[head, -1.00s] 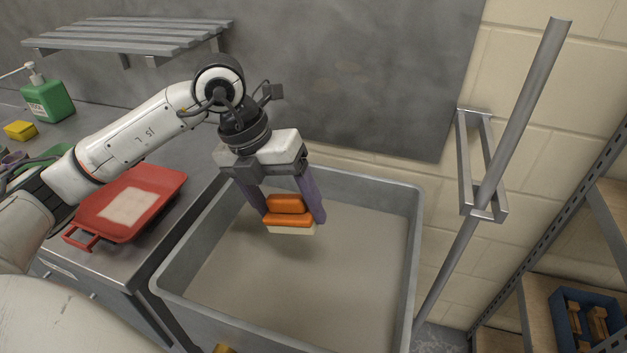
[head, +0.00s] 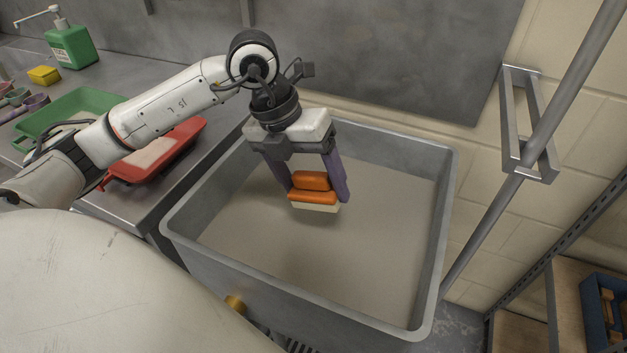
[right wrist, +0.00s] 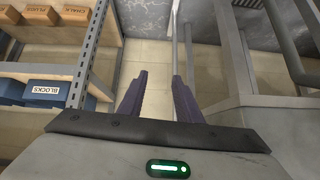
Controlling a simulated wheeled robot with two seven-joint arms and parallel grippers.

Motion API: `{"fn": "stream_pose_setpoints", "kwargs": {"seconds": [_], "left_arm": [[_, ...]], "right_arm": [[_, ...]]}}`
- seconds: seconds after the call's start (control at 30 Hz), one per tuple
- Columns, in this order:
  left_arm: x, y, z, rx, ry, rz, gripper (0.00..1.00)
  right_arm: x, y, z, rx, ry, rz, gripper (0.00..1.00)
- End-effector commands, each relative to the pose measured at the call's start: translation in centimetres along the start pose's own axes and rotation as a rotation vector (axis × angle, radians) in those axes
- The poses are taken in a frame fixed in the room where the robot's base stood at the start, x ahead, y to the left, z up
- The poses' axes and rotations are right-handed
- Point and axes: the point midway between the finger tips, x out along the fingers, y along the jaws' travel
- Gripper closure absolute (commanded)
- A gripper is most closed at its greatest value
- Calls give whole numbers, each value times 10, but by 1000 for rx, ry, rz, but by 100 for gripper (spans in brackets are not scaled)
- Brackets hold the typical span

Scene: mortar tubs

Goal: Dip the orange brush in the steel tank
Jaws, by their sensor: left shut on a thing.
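The orange brush (head: 313,189) has an orange handle block and a pale lower part. My left gripper (head: 318,192) is shut on it, with a purple finger on each side, and holds it with the pale part facing down. The steel tank (head: 449,230) is a large grey open tub holding a grey-beige, flat-surfaced content. The brush is over the inside of the tank; whether it touches the content is hard to tell, but it seems to hang above it. My right gripper (right wrist: 158,98) is open and empty in the right wrist view, its purple fingers apart above the floor.
On the steel counter at left are a red tray (head: 180,147), a green tray (head: 95,103), a green pump bottle (head: 72,45) and a yellow sponge (head: 43,76). A slanted pole (head: 560,130) passes a wall bracket at right. Shelves with boxes (right wrist: 62,93) show in the right wrist view.

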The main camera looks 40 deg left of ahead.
Motion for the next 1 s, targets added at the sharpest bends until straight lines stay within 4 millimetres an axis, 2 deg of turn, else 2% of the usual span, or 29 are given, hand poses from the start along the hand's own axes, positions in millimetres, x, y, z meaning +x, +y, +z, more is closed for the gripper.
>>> {"fn": "stream_pose_setpoints", "kwargs": {"seconds": [0.03,0.63,1.0], "left_arm": [[9,3,-1,0,0,0,46],[66,21,-8,0,0,0,46],[100,31,-12,0,0,0,46]], "right_arm": [[6,-1,1,-3,9,-3,69],[33,-10,13,-12,25,-23,69],[48,-11,31,-2,29,-31,69]]}}
